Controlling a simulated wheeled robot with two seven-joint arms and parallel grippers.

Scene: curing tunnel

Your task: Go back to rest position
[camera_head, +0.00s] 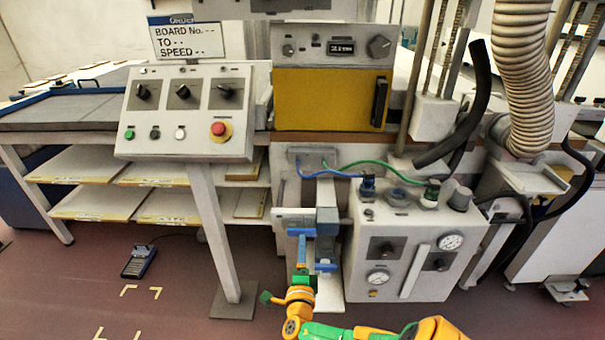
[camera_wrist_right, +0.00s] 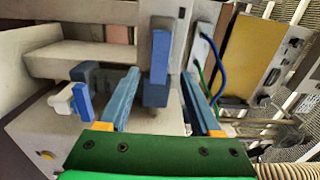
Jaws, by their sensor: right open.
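My right gripper (camera_head: 301,246) is at the lower middle of the head view, in front of the grey fixture beside the white gauge box. In the right wrist view its two blue fingers (camera_wrist_right: 160,82) are apart, with nothing clamped. A blue lever (camera_wrist_right: 160,55) on a dark grey-blue block shows between the fingertips; I cannot tell how far beyond them it is. A second blue lever (camera_wrist_right: 82,102) lies left of the fingers. My left gripper is not in view.
A control panel (camera_head: 152,139) on a post stands left of my right arm. The gauge box (camera_head: 397,262) with hoses is close on its right. A yellow door (camera_head: 323,98) is above. A foot pedal (camera_head: 139,261) lies on the floor at left, where there is free room.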

